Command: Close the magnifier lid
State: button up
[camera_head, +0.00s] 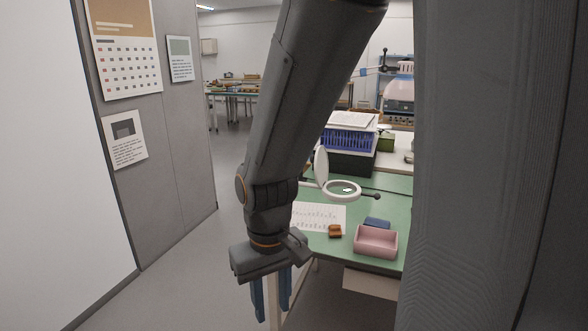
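The magnifier (342,190) stands over the green table, its round white ring lying about level. Its lid (321,167) is a pale disc standing upright at the ring's left side, so the magnifier is open. My gripper (271,300) hangs pointing down in front of the table's left front corner, to the left of and below the magnifier in the picture. Its two blue fingers are apart with nothing seen between them; the fingertips are near the bottom edge of the picture. My arm hides part of the table's left side.
On the green table (390,200) are a pink open box (376,241), a dark blue item (377,223), a small brown block (335,231) and a printed sheet (318,217). A blue crate (348,139) stands behind. Grey panels (185,120) stand left; open floor lies between.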

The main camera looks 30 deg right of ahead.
aim_at(320, 160)
jog(key=u, duration=0.95)
jog(key=i, duration=1.1)
jog(key=z, duration=2.65)
